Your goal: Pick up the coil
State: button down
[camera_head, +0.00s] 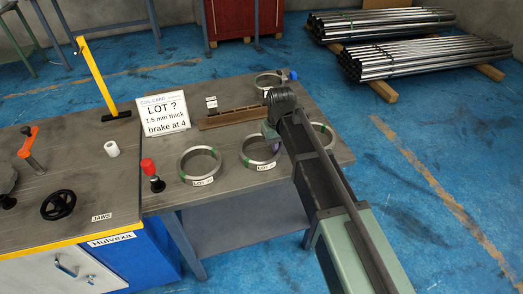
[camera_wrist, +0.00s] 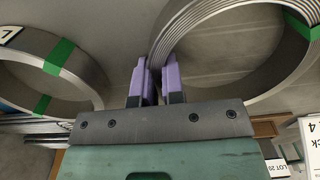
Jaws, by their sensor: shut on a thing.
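Several metal strip coils with green bands lie flat on the grey table. The middle front coil (camera_head: 246,158) has a lot tag at its front, too small to read surely. My gripper (camera_head: 273,147) is at this coil's right side. In the wrist view my gripper (camera_wrist: 157,85) has its two purple fingers shut on the left wall of this coil (camera_wrist: 212,20), one finger on each side of the wall. I cannot tell whether the coil is clear of the table. The coil card (camera_head: 164,114) reads "LOT ?", "1.5 mm thick", "brake at 4".
A left coil (camera_head: 184,164), a right coil (camera_head: 328,133) partly behind my arm, and a back coil (camera_head: 262,80) lie around. A brown slotted block (camera_head: 225,119) stands behind.

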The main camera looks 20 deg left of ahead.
notch_tip(320, 180, up, 20)
jog(key=p, duration=2)
dwell(0.5)
